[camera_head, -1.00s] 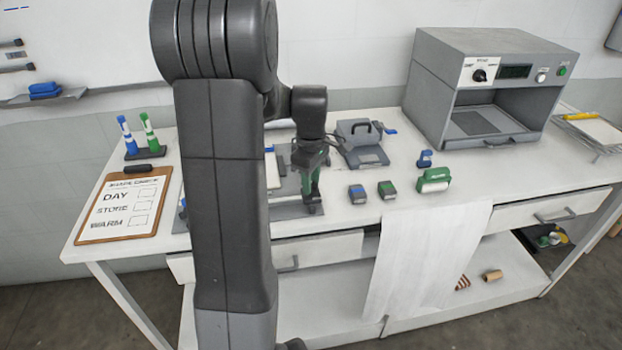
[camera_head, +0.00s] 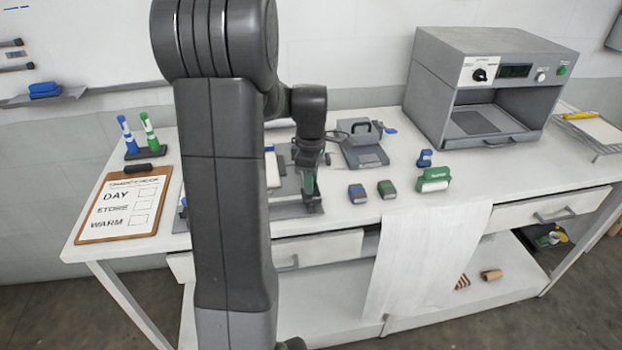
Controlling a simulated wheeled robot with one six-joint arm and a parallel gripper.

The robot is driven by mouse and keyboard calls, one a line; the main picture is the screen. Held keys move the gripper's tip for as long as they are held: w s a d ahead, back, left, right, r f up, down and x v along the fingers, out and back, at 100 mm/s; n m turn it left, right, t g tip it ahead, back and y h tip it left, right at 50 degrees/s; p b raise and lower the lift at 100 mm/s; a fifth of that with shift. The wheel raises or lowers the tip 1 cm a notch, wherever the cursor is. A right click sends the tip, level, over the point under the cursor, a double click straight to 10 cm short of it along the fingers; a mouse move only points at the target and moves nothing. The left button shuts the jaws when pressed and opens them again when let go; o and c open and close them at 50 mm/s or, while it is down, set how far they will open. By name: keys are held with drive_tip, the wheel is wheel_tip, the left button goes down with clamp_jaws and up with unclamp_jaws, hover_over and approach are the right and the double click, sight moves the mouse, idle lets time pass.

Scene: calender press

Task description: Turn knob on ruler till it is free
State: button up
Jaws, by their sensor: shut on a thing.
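My gripper (camera_head: 311,195) points down at the front right of a grey flat plate (camera_head: 287,211) on the table. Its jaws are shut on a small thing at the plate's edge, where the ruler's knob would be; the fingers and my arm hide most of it. A green part shows between the fingers. My arm covers the left and middle of the plate, so the ruler cannot be clearly made out.
A grey handled block (camera_head: 363,150) stands right behind my gripper. Blue and green stamps (camera_head: 387,189) sit to its right, with a grey oven-like box (camera_head: 485,85) beyond. A clipboard (camera_head: 125,205) lies at the left. A white cloth (camera_head: 425,262) hangs over the front edge.

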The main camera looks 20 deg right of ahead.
drive_tip(key=o, duration=1)
wheel_tip(320, 180, up, 14)
drive_tip(key=shift+f+b, duration=0.1)
drive_tip(key=shift+b, duration=0.25)
wheel_tip(320, 180, down, 14)
drive_tip(key=shift+r+p, duration=0.1)
drive_tip(key=shift+p, duration=0.2)
idle(0.4)
